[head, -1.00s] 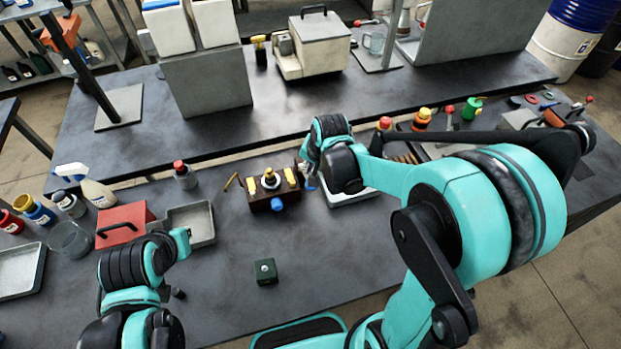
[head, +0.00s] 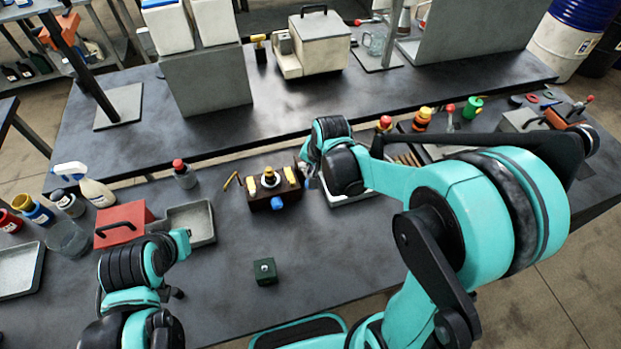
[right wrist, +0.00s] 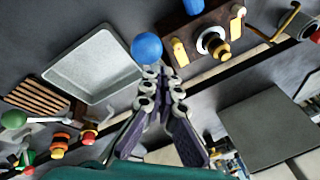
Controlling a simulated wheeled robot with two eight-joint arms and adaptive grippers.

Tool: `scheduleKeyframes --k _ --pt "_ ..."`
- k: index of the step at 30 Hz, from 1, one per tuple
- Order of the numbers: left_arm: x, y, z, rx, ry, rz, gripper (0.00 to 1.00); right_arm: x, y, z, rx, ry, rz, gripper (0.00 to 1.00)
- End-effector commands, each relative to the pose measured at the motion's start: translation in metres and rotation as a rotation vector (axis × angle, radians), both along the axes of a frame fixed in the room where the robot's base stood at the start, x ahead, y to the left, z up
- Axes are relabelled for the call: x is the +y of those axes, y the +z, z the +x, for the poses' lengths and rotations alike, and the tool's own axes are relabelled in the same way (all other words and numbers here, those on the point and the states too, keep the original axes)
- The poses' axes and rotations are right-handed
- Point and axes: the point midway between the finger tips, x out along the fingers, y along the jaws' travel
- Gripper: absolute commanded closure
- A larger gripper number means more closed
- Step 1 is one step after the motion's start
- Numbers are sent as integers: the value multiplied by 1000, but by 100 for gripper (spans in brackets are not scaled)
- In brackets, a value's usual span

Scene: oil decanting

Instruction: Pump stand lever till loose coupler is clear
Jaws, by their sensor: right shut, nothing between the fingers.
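The brown stand (head: 262,197) is on the front table, with yellow pieces on its top. A ringed fitting with a yellow top, possibly the coupler (head: 269,178), sits upright in its middle; it also shows in the right wrist view (right wrist: 213,43). A blue ball knob (head: 277,203), apparently the lever's end, is at the stand's front. My right gripper (head: 311,181) is just right of the stand. In the right wrist view its shut, empty fingers (right wrist: 163,80) are close to the blue knob (right wrist: 146,47); contact is unclear. My left gripper is mostly hidden by its arm at lower left.
A grey tray (right wrist: 58,68) lies beside the stand, partly behind my right wrist in the head view. A small green block (head: 265,271) stands in front. A red box (head: 122,222) and grey tray (head: 208,232) are left. Table around the green block is clear.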

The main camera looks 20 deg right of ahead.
Motion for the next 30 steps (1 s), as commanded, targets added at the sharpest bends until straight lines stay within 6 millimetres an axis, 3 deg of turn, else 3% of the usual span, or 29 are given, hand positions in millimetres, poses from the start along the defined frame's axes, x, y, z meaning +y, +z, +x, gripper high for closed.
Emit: scheduleKeyframes --k 30 --pt "0 -6 0 0 0 0 100 0 -7 -3 0 0 0 100"
